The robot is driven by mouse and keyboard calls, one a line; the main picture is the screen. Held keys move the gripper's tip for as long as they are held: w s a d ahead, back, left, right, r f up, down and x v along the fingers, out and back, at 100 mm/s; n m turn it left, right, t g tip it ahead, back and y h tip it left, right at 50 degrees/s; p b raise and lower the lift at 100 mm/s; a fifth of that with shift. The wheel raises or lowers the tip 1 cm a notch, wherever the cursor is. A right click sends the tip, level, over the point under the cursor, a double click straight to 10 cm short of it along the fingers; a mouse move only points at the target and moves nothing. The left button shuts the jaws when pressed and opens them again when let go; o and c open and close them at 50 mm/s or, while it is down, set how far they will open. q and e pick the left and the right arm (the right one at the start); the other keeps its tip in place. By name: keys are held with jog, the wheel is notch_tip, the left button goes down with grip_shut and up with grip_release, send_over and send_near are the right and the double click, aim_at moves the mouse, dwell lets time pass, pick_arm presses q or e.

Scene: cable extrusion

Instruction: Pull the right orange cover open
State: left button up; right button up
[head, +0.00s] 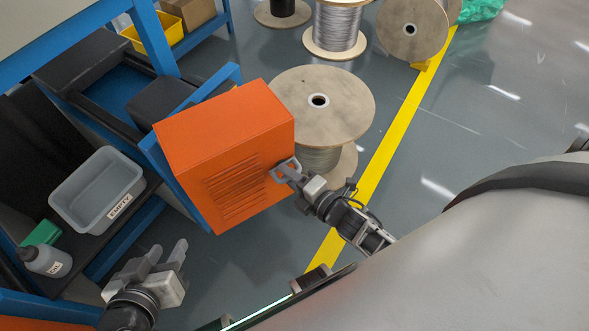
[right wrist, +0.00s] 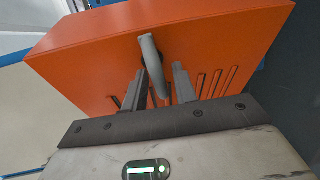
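The orange cover (head: 235,130) is a box-shaped housing with slots in its front, mounted on the blue frame. It fills the upper part of the right wrist view (right wrist: 90,55). A grey loop handle (right wrist: 152,62) stands out from its front face. My right gripper (head: 283,172) is at the handle, near the cover's right side. In the right wrist view its two fingers (right wrist: 160,82) are apart, with the handle's lower part between them. The handle lies closer to the left finger; contact is unclear. My left gripper (head: 166,252) is open and empty, low at the left, away from the cover.
A wooden cable spool (head: 335,92) stands on the floor behind the cover. More spools (head: 338,28) stand farther back. A grey bin (head: 80,192) marked EMPTY and a bottle (head: 45,262) stand on the left shelf.

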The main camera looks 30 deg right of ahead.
jog(key=shift+d, duration=0.15)
